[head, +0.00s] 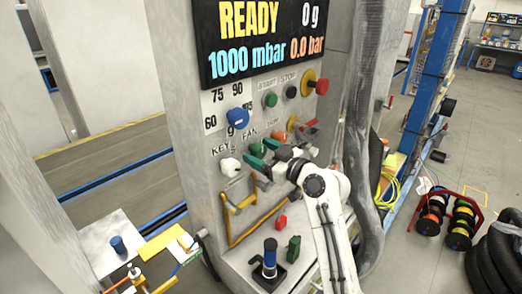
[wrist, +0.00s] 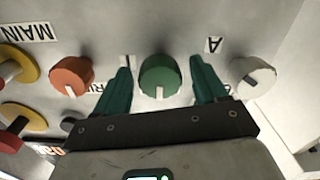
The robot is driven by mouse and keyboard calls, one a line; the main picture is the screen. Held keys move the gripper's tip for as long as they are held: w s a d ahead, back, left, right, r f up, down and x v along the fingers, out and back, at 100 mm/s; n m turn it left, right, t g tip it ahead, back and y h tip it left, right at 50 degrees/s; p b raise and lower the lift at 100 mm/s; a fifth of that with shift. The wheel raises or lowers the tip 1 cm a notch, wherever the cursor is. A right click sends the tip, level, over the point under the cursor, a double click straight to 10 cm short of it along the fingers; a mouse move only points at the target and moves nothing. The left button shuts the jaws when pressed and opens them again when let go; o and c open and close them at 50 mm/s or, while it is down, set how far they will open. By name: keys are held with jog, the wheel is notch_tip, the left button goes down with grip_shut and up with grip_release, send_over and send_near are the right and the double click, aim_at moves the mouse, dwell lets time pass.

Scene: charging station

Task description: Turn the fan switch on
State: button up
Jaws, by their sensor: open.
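The fan switch is a green round knob (head: 257,149) with a white pointer mark, on the grey panel under the FAN label (head: 249,133). In the wrist view the knob (wrist: 160,77) lies between my fingers, its white mark towards the bottom of the picture. My gripper (head: 262,154) is open, with one dark green finger on each side of the knob. In the wrist view my gripper (wrist: 161,66) shows gaps between both fingers and the knob. I cannot tell how deep the fingertips reach beside it.
An orange-red knob (wrist: 72,76) and a white knob (wrist: 252,77) flank the fan knob closely. A blue knob (head: 238,117) sits above it. A display (head: 262,38) tops the panel; a joystick (head: 269,258) stands below.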

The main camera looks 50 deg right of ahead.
jog(key=shift+w, duration=0.15)
jog(key=c, duration=1)
jog(key=shift+c, duration=0.2)
